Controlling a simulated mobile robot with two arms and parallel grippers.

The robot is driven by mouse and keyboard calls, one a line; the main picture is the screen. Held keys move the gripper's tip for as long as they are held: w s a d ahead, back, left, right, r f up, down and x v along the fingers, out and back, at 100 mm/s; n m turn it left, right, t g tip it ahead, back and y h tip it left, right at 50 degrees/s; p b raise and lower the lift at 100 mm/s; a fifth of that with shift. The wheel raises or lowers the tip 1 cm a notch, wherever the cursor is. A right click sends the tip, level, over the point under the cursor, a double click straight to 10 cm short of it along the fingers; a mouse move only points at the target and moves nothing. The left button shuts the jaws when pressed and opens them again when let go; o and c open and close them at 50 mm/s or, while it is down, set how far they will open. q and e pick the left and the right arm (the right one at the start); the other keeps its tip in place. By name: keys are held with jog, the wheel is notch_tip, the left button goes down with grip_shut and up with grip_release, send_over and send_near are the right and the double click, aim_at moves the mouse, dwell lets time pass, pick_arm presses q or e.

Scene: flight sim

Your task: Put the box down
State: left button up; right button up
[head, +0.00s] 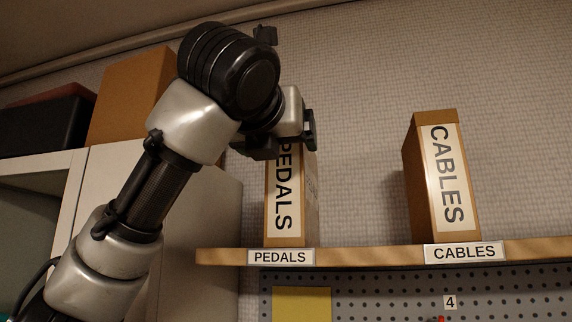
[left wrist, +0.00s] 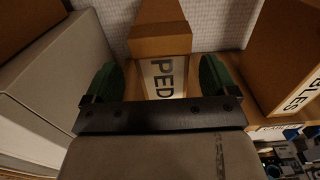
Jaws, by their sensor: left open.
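The PEDALS box (head: 291,205) is a tall narrow brown box with a white label. It stands upright on the wooden shelf (head: 380,256), behind the shelf tag marked PEDALS (head: 281,257). My left gripper (head: 290,145) is at the upper part of this box in the head view and hides its top. In the left wrist view the gripper (left wrist: 158,85) is open, with a green-padded finger on each side of the PEDALS box (left wrist: 160,45). Gaps show between the fingers and the box. My right gripper is not in view.
The CABLES box (head: 440,180) stands upright to the right on the same shelf; it also shows in the left wrist view (left wrist: 285,50). A pale cabinet (head: 205,215) is close on the left. A larger brown box (head: 128,92) and a black case (head: 45,122) sit higher at left.

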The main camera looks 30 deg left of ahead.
pick_arm(q)
jog(key=b+v, duration=0.2)
jog(key=v, duration=0.4)
jog(key=shift+s, duration=0.2)
jog(key=shift+d, duration=0.1)
